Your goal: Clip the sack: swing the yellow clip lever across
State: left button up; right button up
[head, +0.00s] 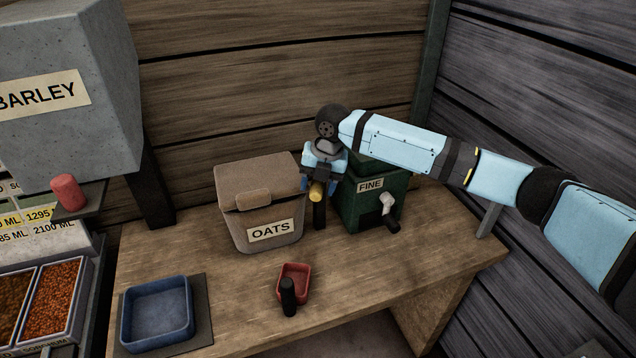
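The brown sack (232,228) labelled OATS stands on the wooden bench with its top folded down and a small flap at the front. The yellow clip lever (317,193) shows as a short yellow end just right of the sack, above a dark upright post (319,215). My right gripper (319,187) points down at the yellow end, with a finger on each side of it. Whether the fingers touch it cannot be told. The rest of the lever is hidden behind the gripper or too small to make out. My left gripper is not in view.
A green FINE box (366,212) with a crank stands close right of my gripper. A red scoop (294,280) with a black handle and a blue tray (157,313) lie in front. A grey BARLEY hopper (70,135) stands left. The bench's right front is clear.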

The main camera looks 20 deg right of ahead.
aim_at(315, 184)
grip_shut()
jog(key=shift+a+r+p, duration=0.1)
jog(key=shift+r+p, duration=0.05)
jog(key=shift+p, duration=0.15)
jog(key=w+a+m+p, duration=0.1)
jog(key=m+p, duration=0.1)
jog(key=w+a+m+p, duration=0.1)
jog(key=m+p, duration=0.1)
jog(key=p, duration=0.1)
jog(key=shift+a+t, duration=0.2)
jog(key=shift+t, duration=0.2)
jog(key=shift+o, duration=0.5)
grip_release()
jog(key=shift+s, duration=0.1)
jog(key=b+v, duration=0.1)
jog(key=v, duration=1.2)
jog(key=shift+a+r, duration=0.2)
jog(key=shift+r, duration=0.15)
